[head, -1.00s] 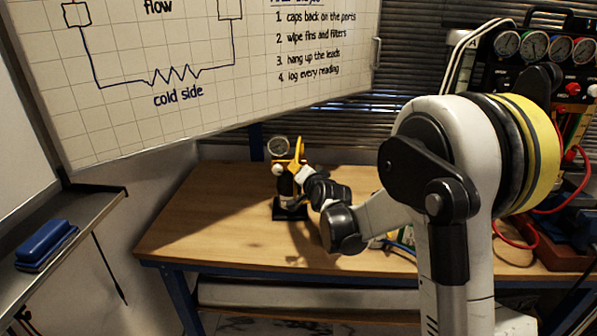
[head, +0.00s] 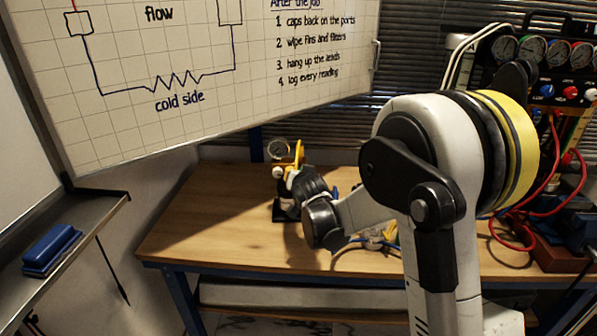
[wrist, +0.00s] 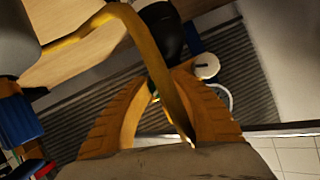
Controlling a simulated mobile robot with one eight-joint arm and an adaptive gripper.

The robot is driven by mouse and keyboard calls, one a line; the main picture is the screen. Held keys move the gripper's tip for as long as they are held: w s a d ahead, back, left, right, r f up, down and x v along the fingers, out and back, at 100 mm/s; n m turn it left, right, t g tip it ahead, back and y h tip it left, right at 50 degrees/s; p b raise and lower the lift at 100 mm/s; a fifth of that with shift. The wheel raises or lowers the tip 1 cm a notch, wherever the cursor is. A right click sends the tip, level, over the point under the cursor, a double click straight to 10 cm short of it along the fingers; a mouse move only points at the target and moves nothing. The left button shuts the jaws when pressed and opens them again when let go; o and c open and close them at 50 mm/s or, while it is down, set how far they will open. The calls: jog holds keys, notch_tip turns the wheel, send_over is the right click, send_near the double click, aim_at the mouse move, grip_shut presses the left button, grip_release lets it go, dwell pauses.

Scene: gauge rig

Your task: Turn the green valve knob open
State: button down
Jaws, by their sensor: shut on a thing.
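The gauge rig stands on the workbench in the head view, with a round dial gauge (head: 279,149) on top and a yellow bracket (head: 299,153) beside it. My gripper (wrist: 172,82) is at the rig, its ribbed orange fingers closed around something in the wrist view. Only a sliver of green, the valve knob (wrist: 155,97), shows between the fingers; the rest is hidden. The yellow bracket (wrist: 165,75) crosses in front of the fingers. A white round cap (wrist: 206,66) sits just beyond the right finger. In the head view my wrist hides the grasp.
The wooden workbench (head: 205,215) is clear to the left of the rig. Blue tubing and small fittings (head: 375,240) lie right of it. A gauge manifold with red hoses (head: 540,215) stands at the right. A whiteboard (head: 200,125) hangs over the left.

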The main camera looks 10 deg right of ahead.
jog(key=n+h, duration=0.3)
jog(key=n, duration=0.1)
jog(key=shift+g, duration=0.3)
jog(key=n+h, duration=0.2)
jog(key=n, duration=0.2)
jog(key=shift+h, duration=0.4)
jog(key=shift+d, duration=0.1)
jog(key=c, duration=1.2)
grip_release()
jog(key=shift+s, duration=0.1)
jog(key=v, duration=1.1)
jog(key=shift+s+a, duration=0.25)
jog(key=shift+s, duration=0.05)
